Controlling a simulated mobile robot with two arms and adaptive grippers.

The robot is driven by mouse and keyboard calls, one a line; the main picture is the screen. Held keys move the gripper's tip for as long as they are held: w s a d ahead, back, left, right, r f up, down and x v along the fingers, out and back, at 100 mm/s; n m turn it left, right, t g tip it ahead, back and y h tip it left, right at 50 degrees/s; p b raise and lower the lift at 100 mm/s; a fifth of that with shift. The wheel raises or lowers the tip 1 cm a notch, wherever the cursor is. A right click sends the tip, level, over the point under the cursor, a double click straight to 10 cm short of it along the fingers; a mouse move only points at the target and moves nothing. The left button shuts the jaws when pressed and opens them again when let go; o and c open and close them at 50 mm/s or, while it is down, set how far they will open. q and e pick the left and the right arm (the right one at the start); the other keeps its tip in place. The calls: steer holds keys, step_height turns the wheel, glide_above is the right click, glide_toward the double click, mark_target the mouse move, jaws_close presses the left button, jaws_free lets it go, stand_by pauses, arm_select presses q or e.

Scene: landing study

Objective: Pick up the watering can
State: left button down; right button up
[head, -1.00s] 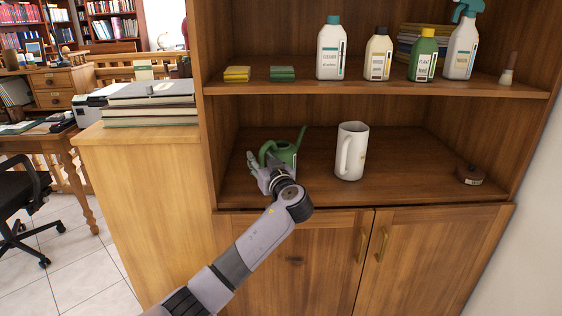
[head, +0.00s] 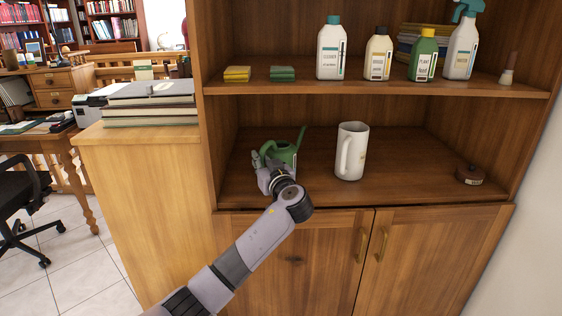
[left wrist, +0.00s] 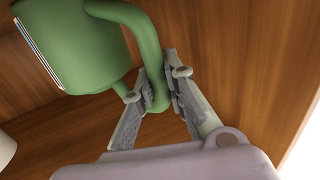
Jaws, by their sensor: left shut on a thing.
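The green watering can (head: 285,152) stands on the lower shelf of the wooden cabinet, its spout pointing up to the right. My left gripper (head: 262,160) is at the can's left side, and my wrist hides the can's lower part in the head view. In the left wrist view the can's body (left wrist: 75,45) fills the upper left. There the left gripper (left wrist: 160,92) has its fingers on both sides of the curved green handle (left wrist: 143,38), shut on its lower end. My right gripper is not in view.
A white pitcher (head: 351,152) stands just right of the can. A small brown round object (head: 469,175) lies at the shelf's right. The upper shelf (head: 375,88) above holds several bottles and sponges. The cabinet's side wall (head: 220,140) is close on the left.

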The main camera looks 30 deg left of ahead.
arm_select(q)
steer(key=shift+r, duration=0.1)
steer(key=shift+r, duration=0.2)
step_height(320, 180, up, 9)
steer(key=shift+f+p, duration=0.2)
steer(key=shift+p, duration=0.15)
steer(key=shift+r, duration=0.5)
steer(key=c, duration=2.2)
jaws_free()
jaws_close()
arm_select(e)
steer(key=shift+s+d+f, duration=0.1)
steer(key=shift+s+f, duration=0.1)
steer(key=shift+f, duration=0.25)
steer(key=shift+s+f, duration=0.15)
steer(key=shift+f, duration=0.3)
